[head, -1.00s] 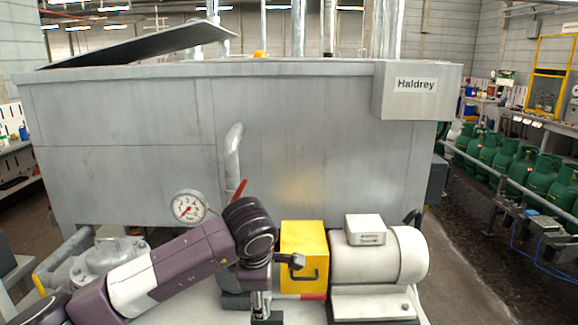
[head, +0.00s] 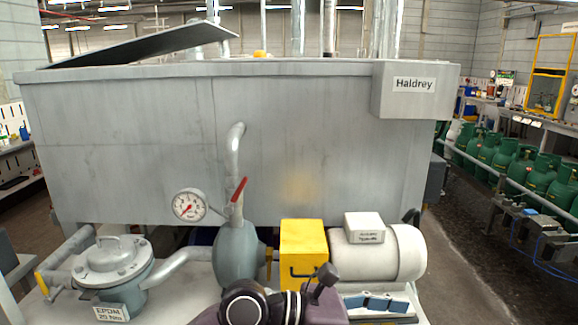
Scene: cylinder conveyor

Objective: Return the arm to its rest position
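One of my dark purple arms shows only as joints and a short link at the bottom centre of the head view, low in front of the pump. I cannot make out a gripper on it. My other gripper is out of sight too. Small blue-grey pieces (head: 376,302) show at the foot of the motor, right of the arm; I cannot tell what they are.
A grey pump (head: 236,252) with a red lever, a yellow box (head: 303,248) and a cream motor (head: 408,252) stand close beyond the arm. A pressure gauge (head: 189,205), a lidded filter housing (head: 112,262) and a large grey tank (head: 120,150) are also near. Green cylinders (head: 540,175) line the right.

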